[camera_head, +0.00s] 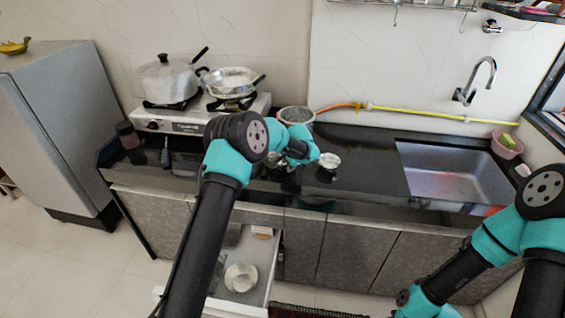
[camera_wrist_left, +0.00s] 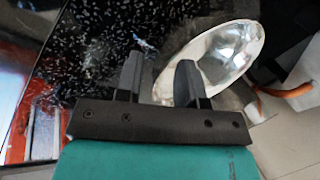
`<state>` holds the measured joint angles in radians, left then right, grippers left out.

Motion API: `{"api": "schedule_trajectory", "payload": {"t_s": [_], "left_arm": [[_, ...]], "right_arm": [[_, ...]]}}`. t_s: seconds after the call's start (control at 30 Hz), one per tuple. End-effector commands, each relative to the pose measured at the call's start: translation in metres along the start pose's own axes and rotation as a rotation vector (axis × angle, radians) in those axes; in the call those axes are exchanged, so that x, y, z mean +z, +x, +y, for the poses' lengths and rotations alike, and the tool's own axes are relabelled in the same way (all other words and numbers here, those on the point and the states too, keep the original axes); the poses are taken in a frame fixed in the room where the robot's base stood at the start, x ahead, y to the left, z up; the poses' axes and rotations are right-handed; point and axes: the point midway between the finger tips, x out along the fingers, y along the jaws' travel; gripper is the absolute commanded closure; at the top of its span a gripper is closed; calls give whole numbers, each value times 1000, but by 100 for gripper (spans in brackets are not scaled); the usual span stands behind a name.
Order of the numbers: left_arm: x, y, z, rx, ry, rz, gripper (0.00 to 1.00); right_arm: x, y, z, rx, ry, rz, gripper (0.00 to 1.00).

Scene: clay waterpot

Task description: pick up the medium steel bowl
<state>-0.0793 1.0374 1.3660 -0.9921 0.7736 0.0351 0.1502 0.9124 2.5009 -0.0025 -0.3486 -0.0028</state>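A shiny steel bowl (camera_head: 329,160) is at the front of the dark counter, close to my left gripper (camera_head: 312,168). In the left wrist view the bowl (camera_wrist_left: 222,52) looks tilted, its hollow facing the camera. My left gripper (camera_wrist_left: 158,78) has its two black fingers apart. The right-hand finger overlaps the bowl, and part of its near edge shows in the gap between the fingers. I cannot tell whether they touch. Another steel bowl (camera_head: 241,277) sits in the open drawer. The frames do not settle which bowl is the medium one.
The open drawer (camera_head: 262,300) juts out below the counter. A stove (camera_head: 180,125) with a pot (camera_head: 165,80) and a pan (camera_head: 229,78) is at left. A round container (camera_head: 295,114) stands behind my left wrist. The sink (camera_head: 450,172) is at right.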

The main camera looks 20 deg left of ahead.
Motion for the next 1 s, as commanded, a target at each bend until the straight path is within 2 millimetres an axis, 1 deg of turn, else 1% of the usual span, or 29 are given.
{"api": "schedule_trajectory", "payload": {"t_s": [0.33, 0.7, 1.0], "left_arm": [[0, 0, 0, 0, 0, 0, 65], [0, -1, 0, 0, 0, 0, 100], [0, -1, 0, 0, 0, 0, 100]], "right_arm": [[0, 0, 0, 0, 0, 0, 57], [0, 0, 0, 0, 0, 0, 57], [0, 0, 0, 0, 0, 0, 57]]}}
